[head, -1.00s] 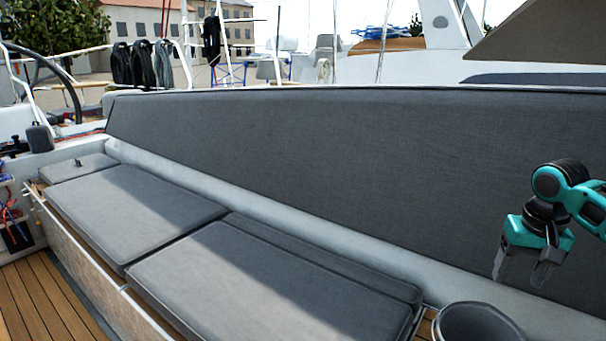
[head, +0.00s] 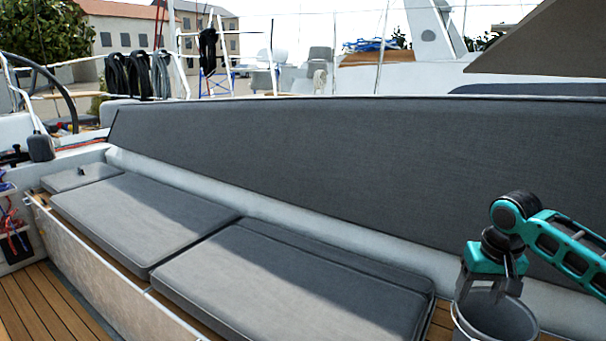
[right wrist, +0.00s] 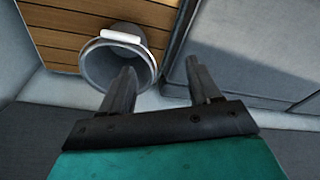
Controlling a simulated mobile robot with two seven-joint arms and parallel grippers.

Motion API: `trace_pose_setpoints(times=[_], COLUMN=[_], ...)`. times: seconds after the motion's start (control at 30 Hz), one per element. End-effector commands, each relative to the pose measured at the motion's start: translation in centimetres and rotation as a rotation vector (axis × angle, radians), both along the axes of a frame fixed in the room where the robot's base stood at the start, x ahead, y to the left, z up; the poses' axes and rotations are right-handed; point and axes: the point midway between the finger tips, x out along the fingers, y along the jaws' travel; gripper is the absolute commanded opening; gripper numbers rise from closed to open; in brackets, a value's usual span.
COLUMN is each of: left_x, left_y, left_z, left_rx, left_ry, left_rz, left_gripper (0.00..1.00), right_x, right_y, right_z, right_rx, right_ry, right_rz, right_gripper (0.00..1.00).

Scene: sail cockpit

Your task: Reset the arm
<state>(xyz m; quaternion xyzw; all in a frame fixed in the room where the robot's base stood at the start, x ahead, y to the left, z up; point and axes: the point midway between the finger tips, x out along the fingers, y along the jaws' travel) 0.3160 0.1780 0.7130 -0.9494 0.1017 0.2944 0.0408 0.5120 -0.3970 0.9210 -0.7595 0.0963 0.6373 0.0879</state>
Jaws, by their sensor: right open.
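My right gripper (head: 488,292) is at the right of the head view, on a teal and black arm. It is open and empty, with its fingers pointing down. In the head view it overlaps the rim of a grey bucket (head: 497,322). In the right wrist view its two dark fingers (right wrist: 162,78) are spread apart with nothing between them. The bucket (right wrist: 112,66) lies beyond the left finger there, with a white piece at its rim. I cannot tell whether the fingers touch the bucket. My left gripper is not in view.
A bench with grey seat cushions (head: 290,283) runs along a tall grey backrest (head: 330,165). A small dark object (head: 81,171) sits on the far cushion. Wooden deck (head: 45,305) shows at lower left, with a wheel and coiled ropes (head: 138,75) beyond.

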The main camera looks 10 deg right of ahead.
Motion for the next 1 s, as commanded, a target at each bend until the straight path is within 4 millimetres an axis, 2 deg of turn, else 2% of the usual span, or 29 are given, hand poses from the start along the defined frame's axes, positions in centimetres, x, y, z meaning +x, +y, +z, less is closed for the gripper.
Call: trace_pose_setpoints(times=[0.03, 0.17, 0.27, 0.4, 0.5, 0.6, 0.73, 0.83, 1.0], left_x=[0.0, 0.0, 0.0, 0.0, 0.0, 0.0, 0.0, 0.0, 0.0], left_y=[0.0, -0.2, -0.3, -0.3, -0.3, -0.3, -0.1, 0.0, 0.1], left_z=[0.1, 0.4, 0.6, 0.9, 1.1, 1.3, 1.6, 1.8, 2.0], left_rx=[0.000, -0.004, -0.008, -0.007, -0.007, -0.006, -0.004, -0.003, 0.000], left_ry=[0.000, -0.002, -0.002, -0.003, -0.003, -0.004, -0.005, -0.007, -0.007], left_rz=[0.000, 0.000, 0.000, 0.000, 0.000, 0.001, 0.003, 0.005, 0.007], left_gripper=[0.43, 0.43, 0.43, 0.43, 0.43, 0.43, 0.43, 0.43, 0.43], right_x=[0.1, 0.3, -0.2, -2.1, -4.1, -6.5, -10.1, -13.0, -17.2], right_y=[1.4, 5.2, 8.7, 14.1, 17.4, 20.0, 22.3, 23.0, 22.8], right_z=[-1.8, -5.9, -9.4, -13.9, -16.3, -17.9, -19.1, -19.4, -19.2], right_rx=[0.005, 0.022, 0.047, 0.094, 0.125, 0.142, 0.138, 0.106, 0.020], right_ry=[-0.015, -0.082, -0.149, -0.270, -0.366, -0.462, -0.581, -0.663, -0.756], right_rz=[0.042, 0.151, 0.241, 0.352, 0.407, 0.440, 0.454, 0.452, 0.449], right_gripper=[0.62, 0.62, 0.62, 0.62, 0.62, 0.62, 0.62, 0.62, 0.62])
